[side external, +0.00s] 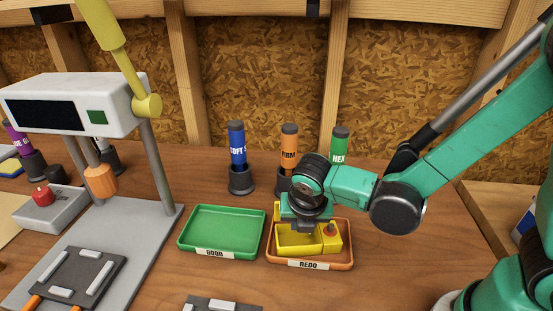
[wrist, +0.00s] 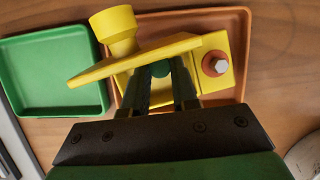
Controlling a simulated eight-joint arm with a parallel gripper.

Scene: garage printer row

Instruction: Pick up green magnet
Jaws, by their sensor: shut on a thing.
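A small round green piece, which I take for the green magnet (wrist: 161,68), shows between my fingertips in the wrist view, partly covered by the fingers. My gripper (wrist: 162,82) is shut on it, down at the yellow part (wrist: 192,44). In the side view my gripper (side external: 304,227) points down over the yellow part (side external: 293,241), and the magnet is hidden there. The yellow part lies in the orange REDO tray (side external: 318,265). It has a round stub and an orange ring with a grey hex bolt (wrist: 221,66).
A green GOOD tray (side external: 222,232), empty, stands left of the REDO tray. A white-headed press (side external: 75,105) with grey base stands left. A dark plate (side external: 225,303) lies at the front edge.

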